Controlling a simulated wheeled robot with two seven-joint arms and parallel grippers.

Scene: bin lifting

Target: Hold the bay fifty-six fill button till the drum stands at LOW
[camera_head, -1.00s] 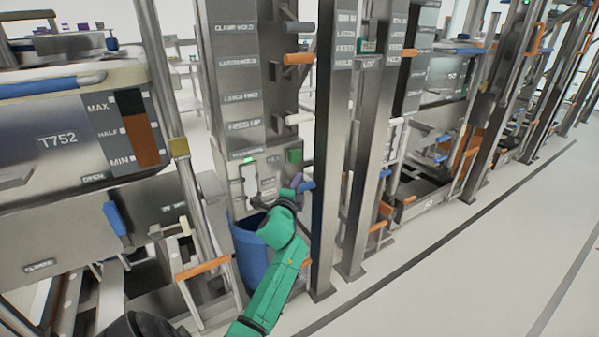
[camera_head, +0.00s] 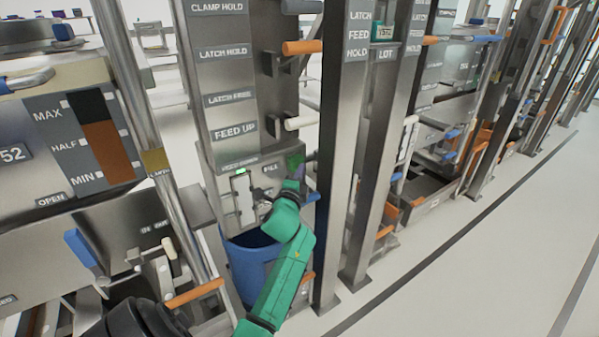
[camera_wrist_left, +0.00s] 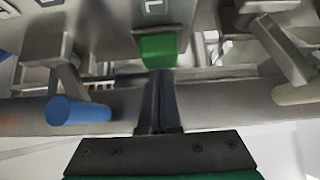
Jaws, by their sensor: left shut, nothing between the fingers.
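A green button (camera_head: 295,161) sits on the grey panel beside lettering that seems to read FILL. My left gripper (camera_head: 298,180) is shut and empty, just in front of and below the button. In the left wrist view, the closed fingertips (camera_wrist_left: 159,74) point at the green button (camera_wrist_left: 158,48) and reach its lower edge; I cannot tell whether they touch or press it. A blue drum (camera_head: 250,262) stands under the panel, partly hidden by my green arm. Its contents are not visible. My right gripper is out of view.
A lit green lamp (camera_head: 240,172) and a pale plate (camera_head: 243,195) are left of the button. Orange (camera_head: 302,47) and white (camera_head: 300,122) handles stick out above. A steel post (camera_head: 337,150) stands close right. Open floor (camera_head: 480,260) lies at right.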

